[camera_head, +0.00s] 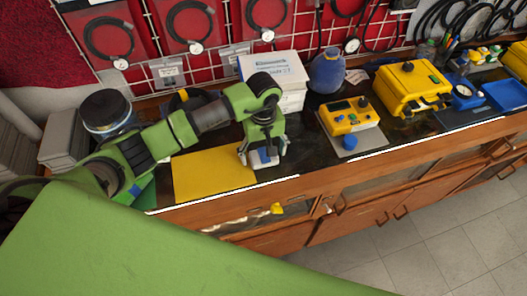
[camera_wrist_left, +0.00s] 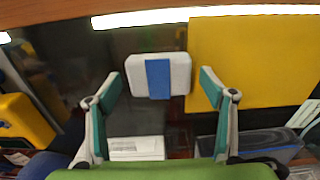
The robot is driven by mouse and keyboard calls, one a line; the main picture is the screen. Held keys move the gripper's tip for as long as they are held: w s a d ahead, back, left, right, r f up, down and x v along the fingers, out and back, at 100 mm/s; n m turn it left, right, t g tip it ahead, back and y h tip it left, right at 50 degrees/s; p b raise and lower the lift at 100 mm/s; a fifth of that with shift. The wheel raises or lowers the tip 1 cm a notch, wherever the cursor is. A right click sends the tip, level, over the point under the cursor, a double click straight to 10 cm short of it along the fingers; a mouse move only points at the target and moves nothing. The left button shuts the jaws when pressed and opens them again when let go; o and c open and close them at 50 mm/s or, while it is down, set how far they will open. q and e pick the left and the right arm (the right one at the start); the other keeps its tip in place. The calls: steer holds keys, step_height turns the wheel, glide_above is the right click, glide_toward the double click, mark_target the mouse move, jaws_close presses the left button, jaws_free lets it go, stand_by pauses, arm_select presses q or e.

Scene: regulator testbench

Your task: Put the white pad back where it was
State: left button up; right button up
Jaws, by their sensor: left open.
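The white pad (camera_wrist_left: 137,76) with a blue band across its middle lies on the dark bench top, just beside the edge of a yellow mat (camera_head: 212,177). In the head view the pad (camera_head: 265,157) is partly hidden by my left gripper (camera_head: 263,162), which is above it and pointing down. In the left wrist view my left gripper (camera_wrist_left: 158,88) is open, with one finger on each side of the pad and visible gaps to it. The mat also shows in the left wrist view (camera_wrist_left: 255,60). My right gripper is not in view.
A yellow regulator box (camera_head: 352,115) on a grey plate stands to the right, with a blue knob in front. White boxes (camera_head: 287,95) and a blue round container (camera_head: 327,72) stand behind. A yellow case (camera_head: 410,90) is farther right. The bench's front edge is close.

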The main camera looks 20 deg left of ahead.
mark_target(264, 155)
arm_select(q)
steer(key=shift+w+r+b, duration=0.15)
steer(key=shift+r+b, duration=0.7)
steer(key=shift+b, duration=0.05)
step_height(264, 155, up, 11)
steer(key=b, duration=0.3)
steer(key=shift+f, duration=0.2)
steer(key=shift+s+f, duration=0.1)
steer(key=shift+s, duration=0.1)
